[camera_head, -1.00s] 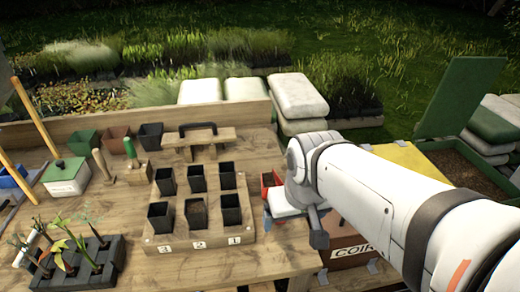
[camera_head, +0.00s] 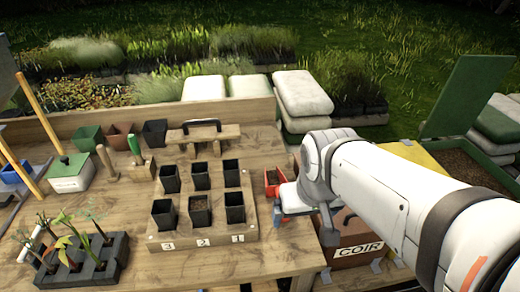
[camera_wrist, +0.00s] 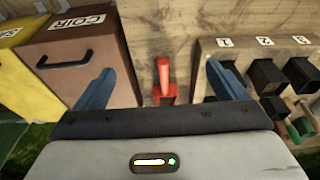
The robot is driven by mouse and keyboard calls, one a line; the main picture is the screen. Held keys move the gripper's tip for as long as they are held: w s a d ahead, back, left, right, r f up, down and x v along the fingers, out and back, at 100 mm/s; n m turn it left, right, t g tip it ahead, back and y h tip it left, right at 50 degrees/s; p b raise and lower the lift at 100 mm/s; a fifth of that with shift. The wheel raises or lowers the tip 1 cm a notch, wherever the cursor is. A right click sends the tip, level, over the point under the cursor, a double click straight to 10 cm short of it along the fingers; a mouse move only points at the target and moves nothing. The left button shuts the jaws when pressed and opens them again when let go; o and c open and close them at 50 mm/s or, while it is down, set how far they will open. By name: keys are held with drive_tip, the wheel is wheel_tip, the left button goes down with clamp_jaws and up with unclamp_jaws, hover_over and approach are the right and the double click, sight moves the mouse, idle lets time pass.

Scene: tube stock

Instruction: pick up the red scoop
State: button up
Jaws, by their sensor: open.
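The red scoop (camera_wrist: 165,84) lies on the wooden bench, its handle pointing away from my gripper in the wrist view. In the head view the red scoop (camera_head: 273,182) sits just right of the pot board, partly hidden behind my wrist; its handle is not clear there. My gripper (camera_wrist: 160,69) is open, with one blue finger on each side of the scoop in the picture. Nothing is held. I cannot tell how high the fingers are above the scoop.
A wooden board (camera_head: 251,212) with several black pots and number labels stands left of the scoop. A brown COIR box (camera_head: 359,229) stands to the right; it also shows in the wrist view (camera_wrist: 84,55). A grey seedling tray (camera_head: 100,268) is at the front left.

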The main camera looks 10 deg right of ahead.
drive_tip(key=shift+t, duration=0.7)
drive_tip(key=w+f+b, duration=0.2)
drive_tip(key=w+f, duration=0.1)
drive_tip(key=w, duration=0.3)
drive_tip(key=w+f+b, duration=0.2)
drive_tip(key=w+f, duration=0.1)
drive_tip(key=w, duration=0.3)
drive_tip(key=w+f+b, duration=0.3)
drive_tip(key=w, duration=0.3)
drive_tip(key=shift+w, duration=0.35)
drive_tip(key=x, duration=0.7)
drive_tip(key=shift+f, duration=0.35)
drive_tip(key=shift+d+r, duration=0.1)
drive_tip(key=c, duration=1.2)
